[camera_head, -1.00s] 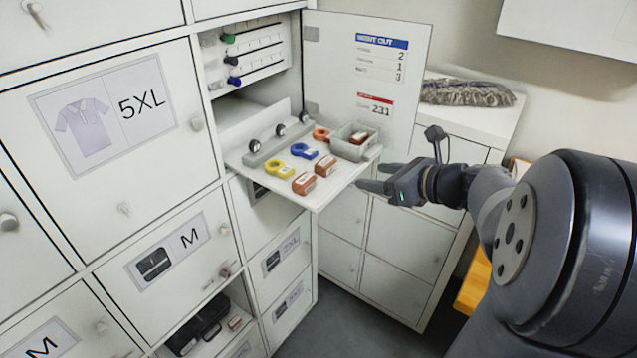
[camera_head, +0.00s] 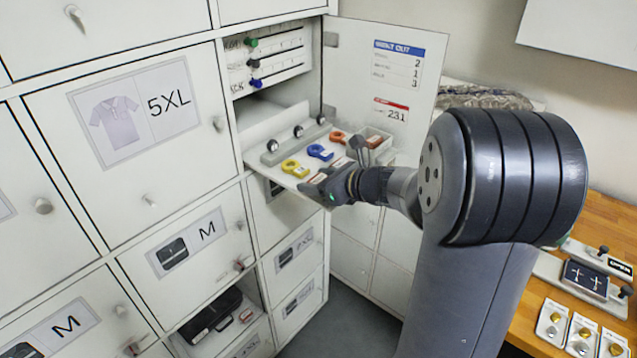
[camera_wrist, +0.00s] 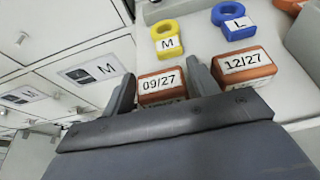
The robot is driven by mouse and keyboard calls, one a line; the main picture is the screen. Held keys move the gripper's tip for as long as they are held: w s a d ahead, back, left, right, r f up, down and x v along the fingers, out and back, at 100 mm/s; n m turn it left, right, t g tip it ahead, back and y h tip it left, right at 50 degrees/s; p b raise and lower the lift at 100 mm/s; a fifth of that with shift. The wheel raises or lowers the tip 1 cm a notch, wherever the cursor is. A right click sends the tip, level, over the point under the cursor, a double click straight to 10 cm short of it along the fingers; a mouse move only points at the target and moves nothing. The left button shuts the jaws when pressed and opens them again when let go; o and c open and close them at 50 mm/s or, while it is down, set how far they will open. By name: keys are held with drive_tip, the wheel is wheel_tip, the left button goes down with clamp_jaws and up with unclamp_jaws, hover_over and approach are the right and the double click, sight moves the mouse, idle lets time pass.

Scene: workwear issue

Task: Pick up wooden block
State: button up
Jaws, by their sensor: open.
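Two reddish-brown blocks with white date labels lie side by side on the shelf in the wrist view. One block (camera_wrist: 163,80) reads 09/27, the other block (camera_wrist: 245,66) reads 12/27. My gripper (camera_wrist: 160,72) is open, with one finger on each side of the 09/27 block; its right finger is in the gap between the two blocks. I cannot tell whether the fingers touch it. In the head view my gripper (camera_head: 313,187) is at the shelf's front edge and mostly hides the blocks.
An open cabinet door (camera_head: 385,75) stands behind. A wooden bench (camera_head: 600,215) is at right.

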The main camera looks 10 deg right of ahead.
drive_tip(key=shift+c, duration=0.2)
drive_tip(key=c, duration=0.7)
